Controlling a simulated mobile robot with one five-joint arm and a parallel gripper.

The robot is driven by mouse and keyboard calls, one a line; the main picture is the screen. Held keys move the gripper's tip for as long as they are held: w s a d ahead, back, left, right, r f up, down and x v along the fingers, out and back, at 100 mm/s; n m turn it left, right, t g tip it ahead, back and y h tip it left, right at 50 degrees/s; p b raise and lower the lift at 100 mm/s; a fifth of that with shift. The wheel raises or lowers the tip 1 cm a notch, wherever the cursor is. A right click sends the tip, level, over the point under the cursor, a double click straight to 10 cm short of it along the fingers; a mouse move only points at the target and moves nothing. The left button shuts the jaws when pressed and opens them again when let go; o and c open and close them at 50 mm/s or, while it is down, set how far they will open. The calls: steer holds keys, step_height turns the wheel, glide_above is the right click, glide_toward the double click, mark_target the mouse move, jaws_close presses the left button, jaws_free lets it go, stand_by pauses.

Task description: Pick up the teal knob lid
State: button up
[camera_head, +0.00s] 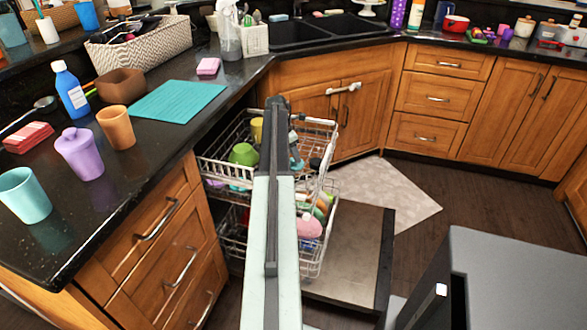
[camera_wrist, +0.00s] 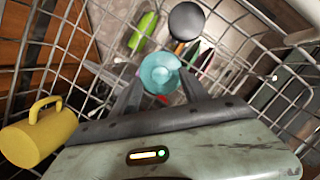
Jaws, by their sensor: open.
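The teal knob lid (camera_wrist: 160,72) is a round teal disc with a small raised knob, seen from above in the wrist view at the upper middle. My gripper (camera_wrist: 160,88) is open over the dishwasher rack (camera_wrist: 64,58), with one finger to each side of the lid in the picture. I see no grip on the lid, and cannot tell how far below the fingertips it lies. In the head view, my arm covers part of the pulled-out upper rack (camera_head: 225,175), and I cannot make out the lid or fingertips clearly.
A yellow mug (camera_wrist: 40,132) is close at the left in the wrist view. A black round item (camera_wrist: 186,20) and a green item (camera_wrist: 143,30) lie beyond the lid. Rack wires surround the gripper. The counter edge is left of the arm; a green bowl (camera_head: 243,154) sits in the rack.

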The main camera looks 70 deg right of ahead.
steer(key=b+x, duration=0.1)
steer(key=x, duration=0.2)
steer(key=shift+r, duration=0.25)
jaws_close()
steer(key=shift+r, duration=0.1)
step_height(320, 180, up, 10)
steer(key=p, duration=1)
steer(key=s+a+r+m+p, duration=0.1)
steer(key=s+a+r+p, duration=0.2)
steer(key=a+r+p, duration=0.4)
steer(key=s+a+r+m+p, duration=0.1)
steer(key=a+r+p, duration=0.7)
steer(key=r+p, duration=1.2)
steer(key=s+a+r+m+p, duration=0.1)
steer(key=s+a+r+p, duration=0.3)
steer(key=r+p, duration=1)
steer(key=a, duration=0.3)
steer(key=shift+s+a+m+g+y, duration=0.3)
steer(key=shift+g, duration=0.1)
